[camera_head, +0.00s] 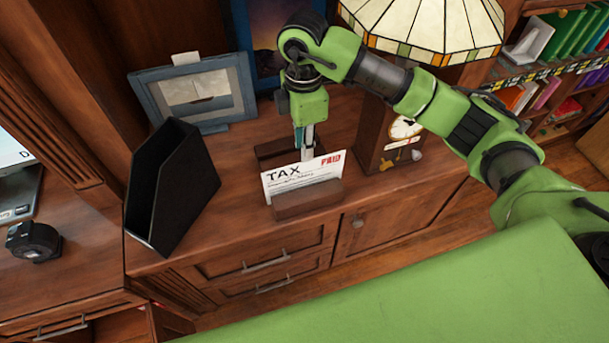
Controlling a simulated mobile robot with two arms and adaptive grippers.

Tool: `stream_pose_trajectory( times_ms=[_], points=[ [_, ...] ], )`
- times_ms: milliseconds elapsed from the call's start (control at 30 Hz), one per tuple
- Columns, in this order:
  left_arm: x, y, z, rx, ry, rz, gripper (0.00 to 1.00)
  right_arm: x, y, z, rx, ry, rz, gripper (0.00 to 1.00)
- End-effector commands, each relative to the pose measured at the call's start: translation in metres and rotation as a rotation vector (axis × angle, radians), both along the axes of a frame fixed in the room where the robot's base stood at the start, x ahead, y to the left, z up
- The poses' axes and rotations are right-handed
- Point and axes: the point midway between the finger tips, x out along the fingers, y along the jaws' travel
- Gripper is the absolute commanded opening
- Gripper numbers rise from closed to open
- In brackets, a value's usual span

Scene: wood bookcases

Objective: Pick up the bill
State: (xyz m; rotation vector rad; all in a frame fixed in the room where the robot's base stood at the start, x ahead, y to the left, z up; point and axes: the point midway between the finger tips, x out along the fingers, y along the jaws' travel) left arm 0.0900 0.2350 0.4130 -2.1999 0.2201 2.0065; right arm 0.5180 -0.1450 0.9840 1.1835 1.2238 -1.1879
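The bill (283,180) is a white sheet printed "TAX" with a red "PAID" stamp. It stands upright in a small wooden holder (309,199) on the cabinet top, its lower part hidden by the holder's front wall. My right gripper (308,150) points down from above, just behind the bill's top edge. Its fingertips are close to the paper and partly hidden, so I cannot tell whether they are open or touch the bill. My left gripper does not show.
A black magazine file (170,185) stands left of the holder, with a framed boat picture (195,95) behind. A wooden clock (385,140) stands close on the right, under a stained-glass lamp (425,25). Bare cabinet top (235,215) lies between file and holder.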

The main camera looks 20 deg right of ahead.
Motion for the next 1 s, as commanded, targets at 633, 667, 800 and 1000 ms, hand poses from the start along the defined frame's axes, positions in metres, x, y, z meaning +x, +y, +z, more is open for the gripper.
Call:
stream_pose_trajectory(
  times_ms=[633, 667, 800, 1000],
  points=[
    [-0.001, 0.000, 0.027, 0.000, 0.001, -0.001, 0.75, 0.001, -0.002, -0.067, 0.003, 0.000, 0.002, 0.22],
    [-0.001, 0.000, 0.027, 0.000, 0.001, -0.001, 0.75, 0.002, -0.002, -0.068, 0.003, -0.001, 0.002, 0.22],
    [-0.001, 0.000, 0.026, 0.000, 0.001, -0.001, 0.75, 0.002, -0.002, -0.069, 0.003, -0.002, 0.002, 0.22],
    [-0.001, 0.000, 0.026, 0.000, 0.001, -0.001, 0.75, 0.002, -0.002, -0.069, 0.003, -0.002, 0.002, 0.00]
  ],
)
